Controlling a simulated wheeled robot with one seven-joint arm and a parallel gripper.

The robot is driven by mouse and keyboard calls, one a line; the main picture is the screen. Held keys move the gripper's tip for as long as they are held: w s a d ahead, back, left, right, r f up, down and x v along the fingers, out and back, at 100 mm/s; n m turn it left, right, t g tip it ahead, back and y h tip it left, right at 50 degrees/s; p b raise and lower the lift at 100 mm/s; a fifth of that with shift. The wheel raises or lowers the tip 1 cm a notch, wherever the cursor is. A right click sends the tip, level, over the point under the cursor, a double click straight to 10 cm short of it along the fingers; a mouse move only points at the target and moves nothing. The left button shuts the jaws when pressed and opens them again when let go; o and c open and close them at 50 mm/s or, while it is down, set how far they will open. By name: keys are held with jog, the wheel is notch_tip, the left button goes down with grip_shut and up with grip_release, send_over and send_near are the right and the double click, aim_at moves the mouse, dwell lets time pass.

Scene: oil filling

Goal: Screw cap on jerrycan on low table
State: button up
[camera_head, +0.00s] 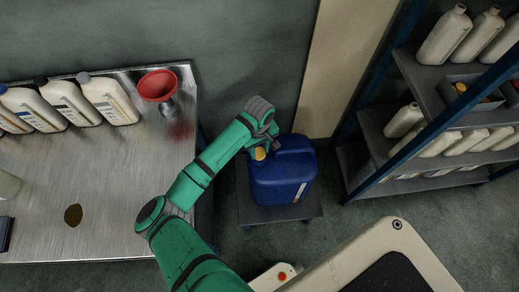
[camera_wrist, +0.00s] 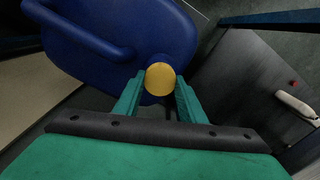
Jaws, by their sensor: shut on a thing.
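The blue jerrycan (camera_head: 284,180) stands upright on the low table (camera_head: 312,208) in the head view. It fills the upper left of the wrist view (camera_wrist: 165,38). A yellow cap (camera_wrist: 160,78) sits between my two green fingers at the jerrycan's edge; it also shows in the head view (camera_head: 259,153). My gripper (camera_wrist: 158,90) is shut on the cap, with a finger on each side. The cap appears at the jerrycan's opening, but the neck beneath is hidden, so I cannot tell how it is seated.
A metal table (camera_head: 120,210) on the left holds several white bottles (camera_head: 108,98) and a red funnel (camera_head: 157,85). A shelf unit (camera_head: 430,85) with more bottles stands on the right. The wall is close behind the jerrycan. Some floor (camera_head: 345,212) is clear right of the low table.

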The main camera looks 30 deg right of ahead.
jog(key=shift+f, duration=0.25)
jog(key=o, duration=1.1)
notch_tip(320, 180, up, 11)
jog(key=shift+f, duration=0.1)
